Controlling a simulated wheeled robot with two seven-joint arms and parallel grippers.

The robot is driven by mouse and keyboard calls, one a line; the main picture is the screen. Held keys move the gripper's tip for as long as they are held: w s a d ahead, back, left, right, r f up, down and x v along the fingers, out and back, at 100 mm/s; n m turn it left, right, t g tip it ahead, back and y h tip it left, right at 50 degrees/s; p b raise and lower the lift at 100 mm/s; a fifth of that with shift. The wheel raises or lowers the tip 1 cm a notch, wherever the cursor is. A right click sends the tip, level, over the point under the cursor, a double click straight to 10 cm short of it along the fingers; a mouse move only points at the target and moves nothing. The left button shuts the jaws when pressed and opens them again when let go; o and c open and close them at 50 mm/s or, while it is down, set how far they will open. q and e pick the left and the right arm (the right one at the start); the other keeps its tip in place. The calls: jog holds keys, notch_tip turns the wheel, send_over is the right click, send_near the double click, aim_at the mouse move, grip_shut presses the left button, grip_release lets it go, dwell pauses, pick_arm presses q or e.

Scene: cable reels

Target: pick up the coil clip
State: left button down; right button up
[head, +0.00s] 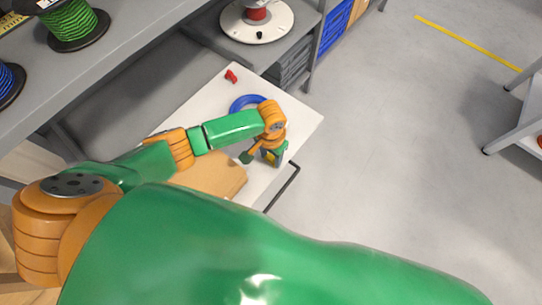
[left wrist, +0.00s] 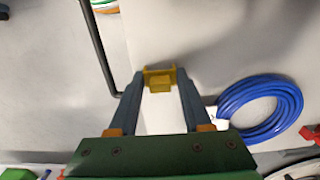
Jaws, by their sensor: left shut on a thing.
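A small yellow coil clip (left wrist: 160,79) sits between the fingertips of my left gripper (left wrist: 160,88) in the left wrist view. The gripper is shut on it, with one finger on each side. In the head view my left gripper (head: 268,157) is over the white table top near its front right edge, and a bit of yellow shows between its fingers. I cannot tell whether the clip touches the table. A coil of blue cable (left wrist: 262,106) lies to the right of the clip in the left wrist view. My right gripper is not in view.
The white table (head: 308,118) also carries a red piece (head: 231,76) at the back and a brown cardboard box (head: 215,175) beside my arm. Shelves with reels (head: 257,20) stand behind. A black rail (head: 284,188) runs along the table's edge.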

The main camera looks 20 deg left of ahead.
aim_at(273, 157)
pick_arm(q)
jog(key=r, duration=0.1)
jog(key=r+p, duration=0.1)
jog(key=r, duration=0.2)
jog(key=shift+d, duration=0.3)
jog(key=s+d+r+p, duration=0.1)
jog(key=s+d+r, duration=0.4)
jog(key=d+r, duration=0.4)
jog(key=d, duration=0.3)
jog(key=shift+d, duration=0.3)
